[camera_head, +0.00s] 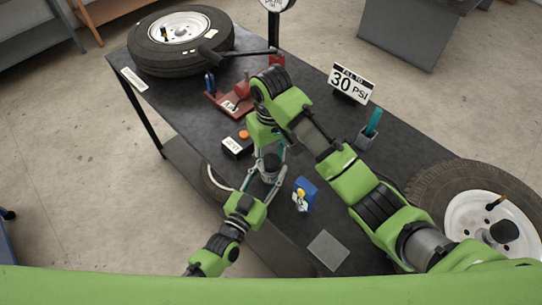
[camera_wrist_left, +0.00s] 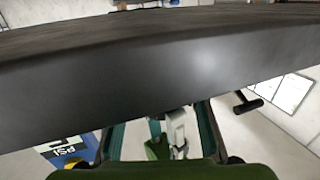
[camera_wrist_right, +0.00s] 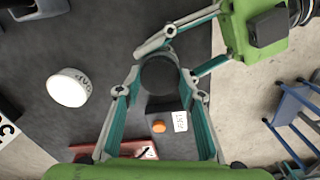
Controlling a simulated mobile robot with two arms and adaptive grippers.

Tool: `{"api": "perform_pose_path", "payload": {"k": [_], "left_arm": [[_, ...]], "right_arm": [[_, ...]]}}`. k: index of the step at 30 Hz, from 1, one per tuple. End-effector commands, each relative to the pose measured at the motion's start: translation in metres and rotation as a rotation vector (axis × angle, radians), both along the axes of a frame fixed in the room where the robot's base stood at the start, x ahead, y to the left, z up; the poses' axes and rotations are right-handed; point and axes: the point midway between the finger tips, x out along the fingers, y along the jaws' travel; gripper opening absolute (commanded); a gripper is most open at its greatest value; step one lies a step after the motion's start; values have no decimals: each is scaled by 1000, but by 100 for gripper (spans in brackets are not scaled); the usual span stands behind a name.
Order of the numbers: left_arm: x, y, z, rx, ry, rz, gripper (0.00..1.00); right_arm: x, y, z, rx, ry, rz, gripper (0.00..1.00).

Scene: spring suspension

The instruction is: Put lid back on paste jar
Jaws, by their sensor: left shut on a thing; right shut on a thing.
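A dark round piece, the lid of the paste jar as far as I can tell, lies between my grippers in the right wrist view (camera_wrist_right: 160,76) and the head view (camera_head: 271,162). My right gripper (camera_wrist_right: 158,88) is shut on it from one side. My left gripper (camera_head: 265,178) comes in from the front, its fingers around the same spot and just beneath, at the table's front edge. The jar body is mostly hidden under the dark top and the fingers. I cannot tell whether lid and jar touch.
A white tub (camera_wrist_right: 68,87) shows in the right wrist view.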

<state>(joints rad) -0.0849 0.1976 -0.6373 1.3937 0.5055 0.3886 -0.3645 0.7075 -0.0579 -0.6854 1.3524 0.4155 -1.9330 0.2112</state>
Motion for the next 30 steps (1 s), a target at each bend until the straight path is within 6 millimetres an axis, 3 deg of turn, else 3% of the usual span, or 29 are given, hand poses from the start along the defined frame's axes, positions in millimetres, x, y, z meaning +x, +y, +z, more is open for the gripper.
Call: {"api": "perform_pose_path", "payload": {"k": [5,9,10,12,22,30], "left_arm": [[0,0,0,0,0,-1,0],[0,0,0,0,0,-1,0],[0,0,0,0,0,-1,0],[0,0,0,0,0,-1,0],[0,0,0,0,0,-1,0],[0,0,0,0,0,-1,0]], "right_arm": [[-1,1,0,3,2,-308,10],[0,0,0,1,-2,-292,10],[0,0,0,1,-2,-291,41],[1,0,0,1,-2,-290,52],[1,0,2,1,-2,-288,52],[5,-1,34,1,-16,-283,52]]}}
